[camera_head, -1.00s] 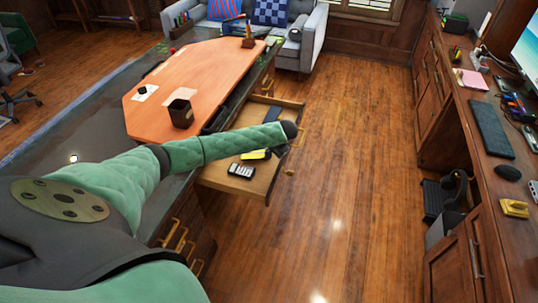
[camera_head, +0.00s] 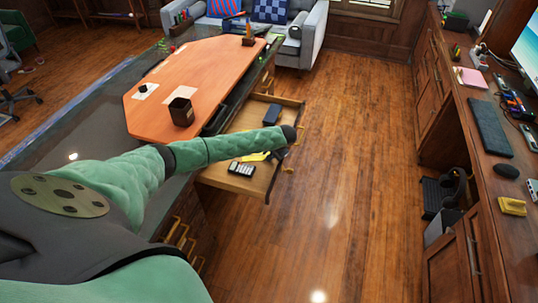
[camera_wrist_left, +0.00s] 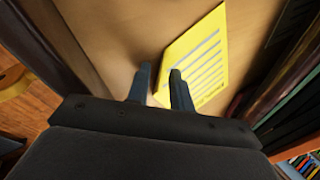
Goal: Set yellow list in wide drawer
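The yellow list (camera_wrist_left: 208,60), a sheet with pale lines, shows in the left wrist view against the light wood drawer bottom. In the head view only a small yellow part of it (camera_head: 254,157) shows beneath my forearm, inside the pulled-out wide drawer (camera_head: 211,179). My left gripper (camera_wrist_left: 160,72) points down into the drawer. Its two fingers are apart, with the right finger overlapping the list's left edge. Whether the list touches the fingers is unclear. In the head view my forearm mostly hides this gripper. My right gripper is not in view.
A calculator (camera_head: 241,169) lies at the drawer's near end and a dark item (camera_head: 271,114) at its far end. The orange-topped desk (camera_head: 215,75) bears a dark pen cup (camera_head: 181,112). The wood floor (camera_head: 345,170) right of the drawer is clear.

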